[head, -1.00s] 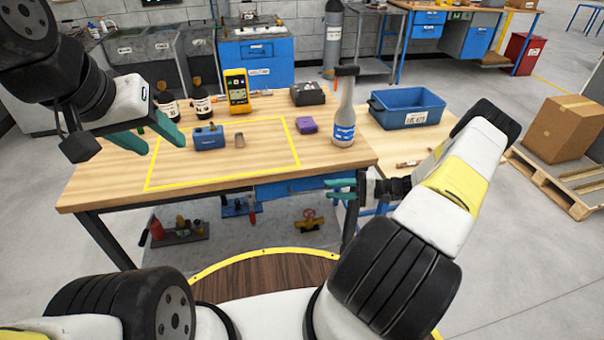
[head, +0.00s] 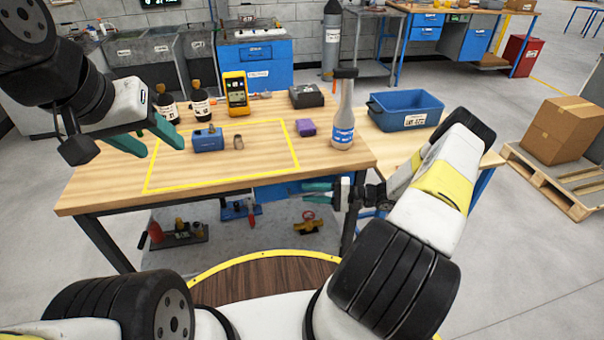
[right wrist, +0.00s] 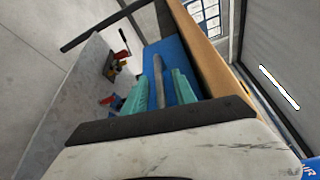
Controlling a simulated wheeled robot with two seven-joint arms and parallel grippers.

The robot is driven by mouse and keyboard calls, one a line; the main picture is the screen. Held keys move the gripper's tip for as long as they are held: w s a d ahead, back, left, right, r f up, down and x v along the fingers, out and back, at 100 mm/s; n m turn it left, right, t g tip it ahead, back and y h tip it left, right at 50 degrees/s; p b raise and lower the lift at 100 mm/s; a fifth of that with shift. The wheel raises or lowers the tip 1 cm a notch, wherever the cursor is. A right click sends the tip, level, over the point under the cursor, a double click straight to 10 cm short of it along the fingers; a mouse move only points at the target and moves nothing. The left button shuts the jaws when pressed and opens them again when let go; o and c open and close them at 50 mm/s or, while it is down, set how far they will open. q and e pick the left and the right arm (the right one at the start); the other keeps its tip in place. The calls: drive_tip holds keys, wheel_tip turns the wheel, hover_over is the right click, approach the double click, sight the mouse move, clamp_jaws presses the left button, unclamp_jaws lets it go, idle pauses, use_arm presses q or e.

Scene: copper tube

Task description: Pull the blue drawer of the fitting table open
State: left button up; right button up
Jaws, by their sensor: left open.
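The fitting table (head: 110,190) has a wooden top. Its blue drawer (head: 277,192) is under the front edge, looks closed, and is partly hidden by my right gripper (head: 307,191). In the right wrist view, the drawer's blue front (right wrist: 176,58) lies ahead, and a grey bar handle (right wrist: 159,80) shows between the two teal fingers of the right gripper (right wrist: 160,82). The fingers are open, with visible gaps on both sides of the bar; I cannot tell how deep it sits. My left gripper (head: 163,146) is open and empty above the table's left part.
On the table are a blue device (head: 208,139), a yellow meter (head: 236,93), a purple block (head: 305,127) and a spray bottle (head: 343,120) near the right corner. A blue bin (head: 405,110) stands at the right. Tools lie on the lower shelf (head: 275,235).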

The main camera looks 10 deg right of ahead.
drive_tip(key=shift+c, duration=0.2)
clamp_jaws()
idle(1.1)
